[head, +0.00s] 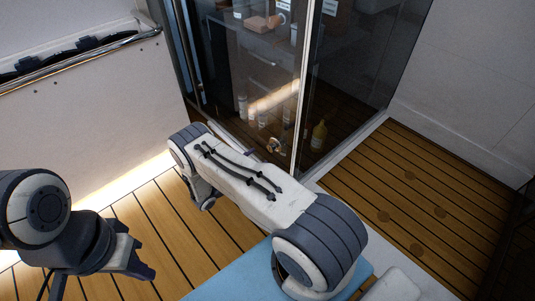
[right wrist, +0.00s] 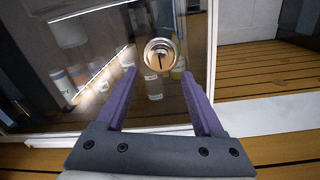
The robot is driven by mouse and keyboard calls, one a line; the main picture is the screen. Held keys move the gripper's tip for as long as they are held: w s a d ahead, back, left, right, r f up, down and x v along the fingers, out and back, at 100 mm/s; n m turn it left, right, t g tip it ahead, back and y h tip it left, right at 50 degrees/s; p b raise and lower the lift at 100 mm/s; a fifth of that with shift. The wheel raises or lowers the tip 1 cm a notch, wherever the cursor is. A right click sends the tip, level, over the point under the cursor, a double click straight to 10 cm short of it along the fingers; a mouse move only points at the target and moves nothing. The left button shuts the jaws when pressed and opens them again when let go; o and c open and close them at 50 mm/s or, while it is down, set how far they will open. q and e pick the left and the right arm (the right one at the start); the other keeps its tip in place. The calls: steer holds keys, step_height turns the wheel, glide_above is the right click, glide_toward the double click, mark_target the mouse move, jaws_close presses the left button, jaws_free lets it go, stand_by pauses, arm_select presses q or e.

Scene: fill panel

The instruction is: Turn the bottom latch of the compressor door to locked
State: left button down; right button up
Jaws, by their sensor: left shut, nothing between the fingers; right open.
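The compressor door is a glass panel in a metal frame, standing in the upper middle of the head view. Its bottom latch (head: 275,146) is a small round metal fitting low on the glass. In the right wrist view the latch (right wrist: 159,54) is a shiny ring with a brassy centre and a small dark mark. My right gripper (right wrist: 159,84) is open, its purple fingers either side of the latch in the picture, with no contact visible. My left gripper (head: 139,259) is shut and empty at lower left.
Bottles, including a yellow one (head: 319,134), stand behind the glass. A white panel with a metal rail (head: 85,60) is at the left. Wooden decking (head: 420,190) is open at the right. A blue surface (head: 235,277) lies below my right arm.

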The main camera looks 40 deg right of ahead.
mark_target(270, 149)
steer(key=d, duration=0.1)
steer(key=d+b, duration=0.1)
steer(key=d, duration=0.2)
steer(key=shift+w+d+f, duration=0.15)
steer(key=shift+w+d, duration=0.1)
steer(key=shift+d, duration=0.05)
steer(key=shift+w+d+b, duration=0.1)
steer(key=shift+d+b, duration=0.25)
steer(key=shift+d, duration=0.35)
jaws_close()
